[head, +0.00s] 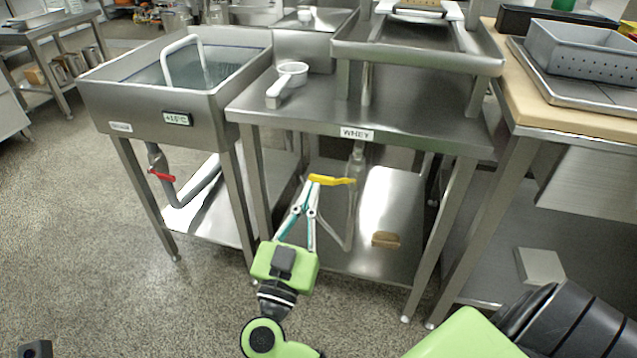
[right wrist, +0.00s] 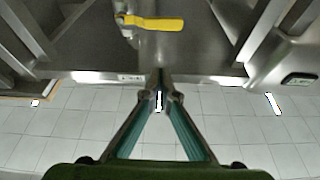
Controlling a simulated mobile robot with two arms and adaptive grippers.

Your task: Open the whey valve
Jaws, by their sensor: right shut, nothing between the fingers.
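The whey valve has a yellow lever (head: 332,180) on a vertical metal pipe, below the table edge with the WHEY label (head: 357,134). The lever lies crosswise to the pipe. My right gripper (head: 313,183) is shut and empty. In the head view its fingertips meet the lever's left end. In the right wrist view the fingertips (right wrist: 158,76) point toward the yellow lever (right wrist: 154,23), with a visible gap between them in the picture. Whether they touch cannot be told. My left gripper is not in view.
A sink basin (head: 90,92) with a red-handled drain valve (head: 162,175) stands left of the whey table (head: 420,128). A brown block (head: 385,240) lies on the lower shelf. Table legs flank the valve. Floor in front is open.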

